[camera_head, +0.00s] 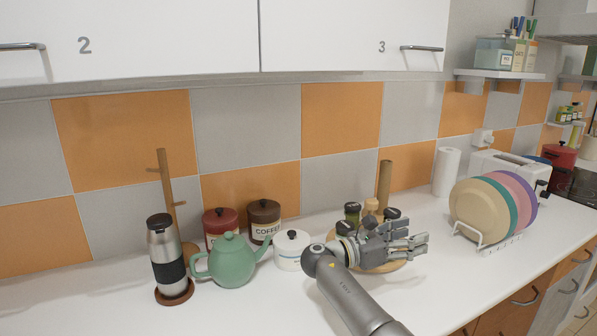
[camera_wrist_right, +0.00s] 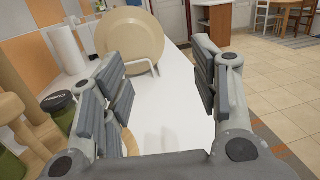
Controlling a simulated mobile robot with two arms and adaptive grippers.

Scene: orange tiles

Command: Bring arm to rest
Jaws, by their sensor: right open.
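My right gripper (camera_head: 404,247) is in the head view at the right of centre, above the white counter, on an arm that comes in from the bottom. Its fingers point right, towards the plate rack. In the right wrist view the two fingers (camera_wrist_right: 160,95) stand wide apart, with bare counter and nothing held between them. The gripper partly hides a round wooden board (camera_head: 398,264) with jars on it. My left gripper is not in view.
Plates (camera_head: 478,213) stand in a white rack at right. A paper roll (camera_head: 446,172) and toaster (camera_head: 505,168) are behind. A green teapot (camera_head: 231,262), white canister (camera_head: 291,250) and steel flask (camera_head: 165,252) stand left. The front counter (camera_head: 250,315) is clear.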

